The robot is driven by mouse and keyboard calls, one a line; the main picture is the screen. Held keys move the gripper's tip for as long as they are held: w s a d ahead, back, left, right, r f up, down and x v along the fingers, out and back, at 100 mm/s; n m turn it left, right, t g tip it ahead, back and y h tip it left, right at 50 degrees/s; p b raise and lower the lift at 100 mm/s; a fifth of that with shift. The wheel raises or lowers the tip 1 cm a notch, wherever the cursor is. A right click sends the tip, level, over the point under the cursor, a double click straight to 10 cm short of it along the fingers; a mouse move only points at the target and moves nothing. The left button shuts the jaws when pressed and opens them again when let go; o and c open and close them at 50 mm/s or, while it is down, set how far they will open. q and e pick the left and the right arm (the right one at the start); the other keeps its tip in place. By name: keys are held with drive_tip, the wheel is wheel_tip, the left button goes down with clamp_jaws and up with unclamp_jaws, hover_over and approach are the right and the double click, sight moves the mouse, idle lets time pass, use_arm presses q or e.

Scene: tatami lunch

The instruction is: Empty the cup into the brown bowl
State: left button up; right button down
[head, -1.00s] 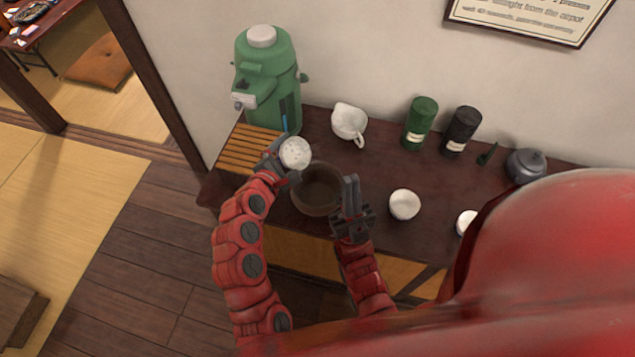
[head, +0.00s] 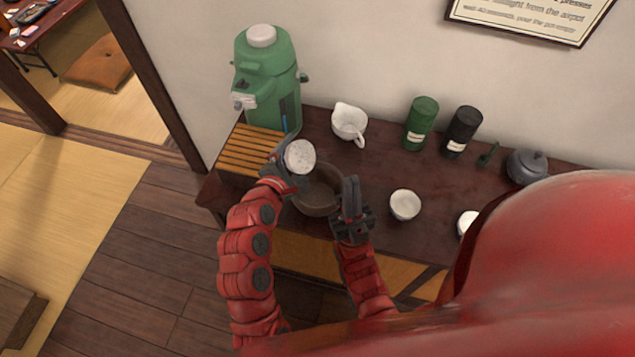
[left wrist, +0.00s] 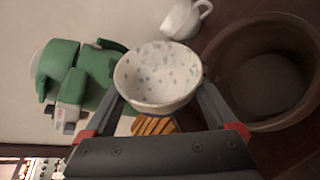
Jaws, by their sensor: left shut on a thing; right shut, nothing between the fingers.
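A white speckled cup (head: 300,156) is held in my left gripper (head: 287,163), which is shut on it. The cup is up at the left rim of the brown bowl (head: 318,206). In the left wrist view the cup (left wrist: 158,76) sits between the fingers with its mouth towards the camera, and no liquid shows in it. The brown bowl (left wrist: 290,122) is to its right there, and its visible inside looks empty. My right gripper (head: 351,190) is shut and empty at the right side of the bowl, hiding part of its rim.
A green air pot (head: 268,85) stands behind a slatted wooden tray (head: 245,150) on the left. A white spouted pitcher (head: 348,122) is behind the bowl. White cups (head: 405,205), a green canister (head: 421,123), a black canister (head: 462,131) and a grey teapot (head: 526,166) stand to the right.

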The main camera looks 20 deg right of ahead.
use_arm(q)
drive_tip(key=shift+s+d+r+m, duration=0.1)
drive_tip(key=shift+s+d+m, duration=0.1)
drive_tip(key=shift+s+m, duration=0.1)
drive_tip(key=shift+b, duration=0.4)
drive_tip(key=shift+s+m+t, duration=0.1)
drive_tip(key=shift+m+t, duration=0.2)
drive_tip(key=shift+s+d+f+m+b, duration=0.2)
drive_tip(key=shift+f+m+b, duration=0.25)
drive_tip(key=shift+b, duration=0.2)
drive_tip(key=shift+w+r, duration=0.1)
drive_tip(key=shift+r, duration=0.1)
drive_tip(key=shift+t, duration=0.3)
drive_tip(key=shift+w+a+r+m, duration=0.1)
drive_tip(key=shift+w+m, duration=0.05)
drive_tip(key=shift+m, duration=0.1)
drive_tip(key=shift+y, duration=0.3)
